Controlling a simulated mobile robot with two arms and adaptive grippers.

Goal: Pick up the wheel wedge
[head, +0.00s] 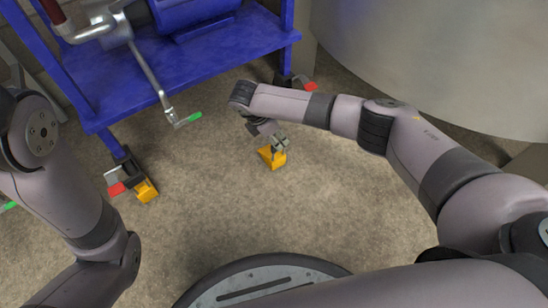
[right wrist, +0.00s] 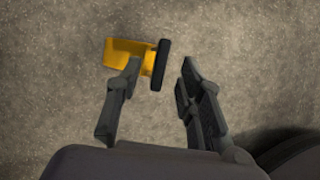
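A yellow wheel wedge (head: 271,157) is on the open floor, away from the wheels of the blue trolley. My right gripper (head: 279,144) is right above it, pointing down. In the right wrist view the wedge (right wrist: 128,51) shows a dark plate on its right side. My right gripper (right wrist: 160,77) is open there. Its left finger overlaps the wedge in the picture, and the dark plate shows between and beyond the fingertips. I cannot tell whether a finger touches it. A second yellow wedge (head: 146,190) sits by the trolley's front left wheel. My left gripper is out of view.
The blue trolley (head: 190,75) stands at the upper left, with a metal pipe with a green-tipped lever (head: 187,119) jutting toward me. A big steel tank (head: 440,55) fills the upper right. A red-pedalled castor (head: 308,86) is behind my right gripper. Floor nearer me is clear.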

